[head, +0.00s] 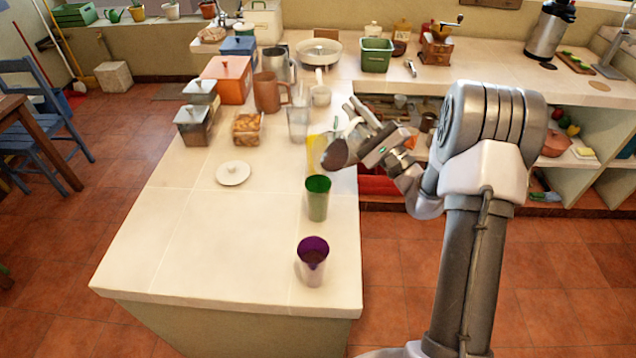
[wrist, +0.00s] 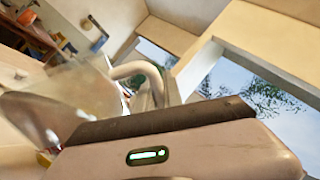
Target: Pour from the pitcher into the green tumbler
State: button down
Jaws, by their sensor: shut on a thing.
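The green tumbler (head: 317,200) stands upright on the counter, near its right edge. My gripper (head: 356,132) is beyond it, above and to the right, shut on the pitcher. In the head view the pitcher (head: 335,155) shows as a small dark rounded shape below my gripper, just above and to the right of the tumbler. In the wrist view the pitcher's pale curved handle (wrist: 140,72) and see-through body (wrist: 75,95) lie beyond a dark finger pad, and the view is strongly tilted. I cannot tell what is in the pitcher or whether anything flows from it.
A purple tumbler (head: 312,265) stands in front, a yellow tumbler (head: 315,150) and a clear glass (head: 297,124) behind. Canisters and a brown mug (head: 268,95) stand farther back. The counter's front left (head: 190,240) is bare.

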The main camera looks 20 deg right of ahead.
jog(key=shift+s+a+r+n+y+b, duration=0.3)
jog(key=shift+r+n+y, duration=0.1)
jog(key=shift+n, duration=0.15)
jog(key=shift+s+a+r+n+y+b, duration=0.2)
jog(key=shift+r+n+y+b, duration=0.15)
jog(key=shift+n, duration=0.2)
dwell(6.9)
